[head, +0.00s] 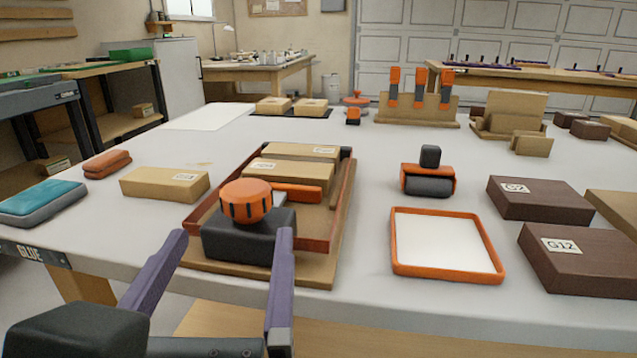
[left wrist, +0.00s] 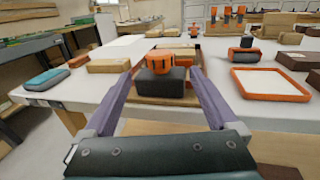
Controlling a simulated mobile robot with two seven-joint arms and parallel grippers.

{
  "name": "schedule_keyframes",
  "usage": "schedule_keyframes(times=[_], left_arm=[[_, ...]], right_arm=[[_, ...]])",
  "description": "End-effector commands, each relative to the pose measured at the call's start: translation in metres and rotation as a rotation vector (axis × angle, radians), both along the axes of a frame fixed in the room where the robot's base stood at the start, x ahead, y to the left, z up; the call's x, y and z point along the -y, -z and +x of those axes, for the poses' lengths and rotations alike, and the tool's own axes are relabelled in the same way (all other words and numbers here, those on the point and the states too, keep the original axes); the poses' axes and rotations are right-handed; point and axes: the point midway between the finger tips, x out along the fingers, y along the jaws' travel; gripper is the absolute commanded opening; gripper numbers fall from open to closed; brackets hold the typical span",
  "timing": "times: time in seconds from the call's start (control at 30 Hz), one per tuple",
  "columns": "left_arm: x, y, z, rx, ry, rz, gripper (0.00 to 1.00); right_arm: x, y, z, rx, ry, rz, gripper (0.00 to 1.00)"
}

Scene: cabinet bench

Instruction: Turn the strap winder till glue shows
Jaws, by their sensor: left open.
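The strap winder has an orange ribbed knob (head: 246,201) on top of a dark block (head: 238,240), at the near end of a strap frame (head: 340,195) that lies on a wooden board. Two wooden blocks, one with a label (head: 290,173), lie inside the frame. The knob also shows in the left wrist view (left wrist: 161,62). My left gripper (head: 232,240) is open, its purple fingers spread apart in front of the dark block, and it holds nothing. My right gripper is not in view.
A labelled wooden block (head: 165,184), an orange pad (head: 107,163) and a teal sponge-like block (head: 42,202) lie to the left. An orange-rimmed tray (head: 445,245), an orange and black tool (head: 428,178) and dark boxes (head: 575,258) lie to the right.

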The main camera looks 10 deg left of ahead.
Motion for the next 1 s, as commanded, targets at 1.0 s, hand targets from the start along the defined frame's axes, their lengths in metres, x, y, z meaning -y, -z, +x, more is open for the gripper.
schedule_keyframes(times=[1.0], left_arm=[[-0.018,-0.001,0.093,0.001,0.001,0.006,0.8]], right_arm=[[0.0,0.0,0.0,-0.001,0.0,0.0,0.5]])
